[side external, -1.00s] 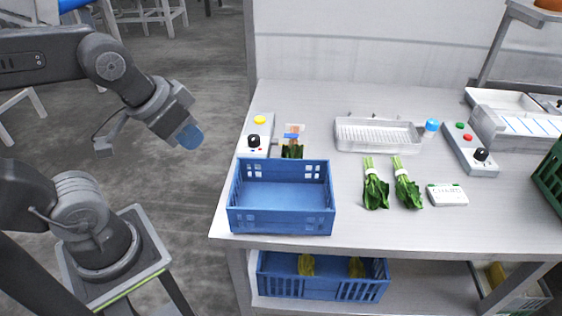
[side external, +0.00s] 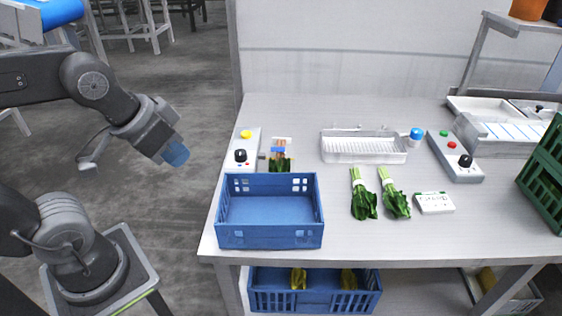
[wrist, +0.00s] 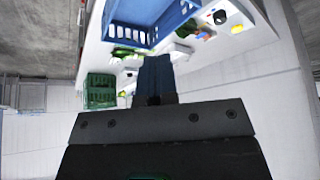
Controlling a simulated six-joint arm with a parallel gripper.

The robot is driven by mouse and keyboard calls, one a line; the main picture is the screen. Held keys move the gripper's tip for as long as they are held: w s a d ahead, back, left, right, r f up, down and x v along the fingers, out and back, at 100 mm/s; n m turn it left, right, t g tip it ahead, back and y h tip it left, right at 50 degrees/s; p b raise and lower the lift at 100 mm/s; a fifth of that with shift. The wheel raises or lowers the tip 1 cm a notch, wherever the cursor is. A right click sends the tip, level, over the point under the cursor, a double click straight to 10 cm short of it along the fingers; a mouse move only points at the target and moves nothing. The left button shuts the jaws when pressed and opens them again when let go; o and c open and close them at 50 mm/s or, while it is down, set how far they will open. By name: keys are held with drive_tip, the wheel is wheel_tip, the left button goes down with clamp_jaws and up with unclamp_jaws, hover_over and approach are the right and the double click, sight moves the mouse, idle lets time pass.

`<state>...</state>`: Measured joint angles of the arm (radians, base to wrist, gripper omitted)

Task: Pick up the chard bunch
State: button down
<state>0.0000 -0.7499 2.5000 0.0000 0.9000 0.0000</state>
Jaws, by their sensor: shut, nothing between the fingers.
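Two leafy green bunches with pale stems and white bands lie side by side on the steel table: the left bunch (side external: 364,199) and the right bunch (side external: 397,200), left of a small white sign (side external: 434,203) that is hard to read now. A third bunch (side external: 280,163) with orange-pink stems and a blue band lies behind the blue crate, its leaves partly hidden. I cannot tell for certain which is the chard. My gripper (side external: 176,153) is shut and empty in the air left of the table, apart from every bunch. Its blue fingers (wrist: 155,75) show together in the wrist view.
The blue crate (side external: 270,238) stands at the table's front left, looking empty. A metal tray (side external: 363,158), a blue-capped bottle (side external: 416,138) and control boxes (side external: 247,146) (side external: 456,156) stand farther back. A green crate (side external: 541,185) is at the right. A lower shelf holds another blue crate (side external: 315,302).

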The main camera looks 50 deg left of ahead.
drive_tip(key=c, duration=1.8)
unclamp_jaws()
drive_tip(key=shift+c, duration=0.2)
drive_tip(key=o, duration=1.2)
drive_tip(key=shift+c, duration=0.2)
drive_tip(key=n+g+y, duration=0.2)
drive_tip(key=n+y, duration=0.1)
drive_tip(key=n, duration=0.6)
hover_over(281, 147)
drive_tip(key=s+d, duration=0.3)
drive_tip(key=d, duration=0.1)
wheel_tip(281, 147, down, 10)
drive_tip(key=r, duration=0.1)
drive_tip(key=x, duration=0.9)
drive_tip(key=shift+s+a+f, duration=0.1)
drive_tip(key=shift+a+f, duration=0.1)
drive_tip(key=shift+f, duration=0.05)
drive_tip(key=shift+s+x, duration=0.2)
drive_tip(key=shift+x, duration=1.1)
drive_tip(key=shift+s+x, duration=0.2)
drive_tip(key=shift+x, duration=1.1)
drive_tip(key=shift+a+f, duration=0.15)
drive_tip(key=shift+c, duration=0.3)
